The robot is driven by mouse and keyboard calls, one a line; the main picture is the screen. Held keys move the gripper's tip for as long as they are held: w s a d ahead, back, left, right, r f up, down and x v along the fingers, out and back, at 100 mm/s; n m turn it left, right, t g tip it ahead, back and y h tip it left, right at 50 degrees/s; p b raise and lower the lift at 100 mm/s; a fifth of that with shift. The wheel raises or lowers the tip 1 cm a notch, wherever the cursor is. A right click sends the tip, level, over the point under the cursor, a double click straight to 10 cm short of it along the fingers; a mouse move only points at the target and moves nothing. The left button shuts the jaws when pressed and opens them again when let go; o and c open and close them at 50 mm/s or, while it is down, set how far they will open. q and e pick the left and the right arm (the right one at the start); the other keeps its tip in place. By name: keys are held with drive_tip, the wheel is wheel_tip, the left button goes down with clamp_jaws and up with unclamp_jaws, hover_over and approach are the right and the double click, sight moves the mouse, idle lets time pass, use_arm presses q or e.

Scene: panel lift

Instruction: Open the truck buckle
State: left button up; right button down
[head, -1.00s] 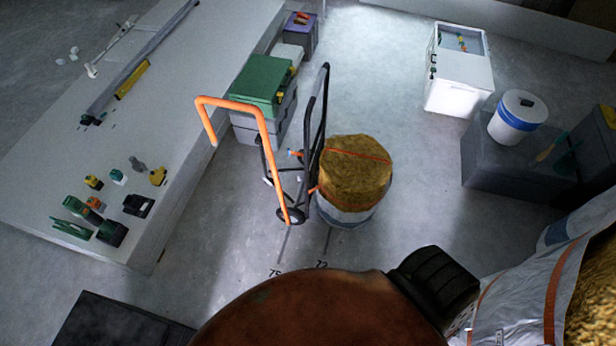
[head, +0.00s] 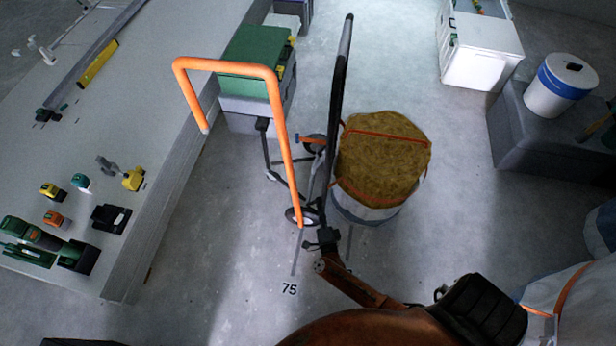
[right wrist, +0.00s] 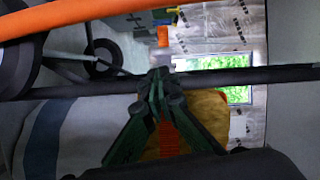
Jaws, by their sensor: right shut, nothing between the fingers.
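The hand truck has a bent orange handle (head: 276,120) and a dark upright frame (head: 341,85). A straw-filled sack (head: 382,160) stands against it, with an orange strap (head: 385,136) across its top. A small blue-tipped orange part (head: 307,139) is at the frame's left side; I cannot tell whether it is the buckle. My right gripper (head: 322,238) is low by the near end of the frame. In the right wrist view its fingertips (right wrist: 157,80) meet, empty, in front of a dark bar (right wrist: 235,77); contact is unclear. A ribbed orange strip shows behind the fingers. My left gripper is out of view.
A workbench (head: 150,195) with several small tools is on the left. A green-lidded box (head: 252,58) stands behind the truck. A white cabinet (head: 482,50) and a white bucket (head: 560,85) are at the right. The floor between bench and truck is clear.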

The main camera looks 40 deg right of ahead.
drive_tip(key=w+m+h+b, duration=0.1)
drive_tip(key=m+h, duration=0.1)
drive_tip(key=m, duration=0.1)
drive_tip(key=g+b, duration=0.1)
drive_tip(key=b, duration=0.3)
approach(317, 165)
drive_tip(key=x, duration=0.4)
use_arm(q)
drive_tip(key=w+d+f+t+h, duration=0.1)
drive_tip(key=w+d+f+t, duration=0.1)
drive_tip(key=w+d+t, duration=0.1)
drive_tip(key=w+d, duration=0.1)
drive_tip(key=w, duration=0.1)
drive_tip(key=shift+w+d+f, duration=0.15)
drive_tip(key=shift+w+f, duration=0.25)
use_arm(e)
drive_tip(key=shift+f, duration=0.15)
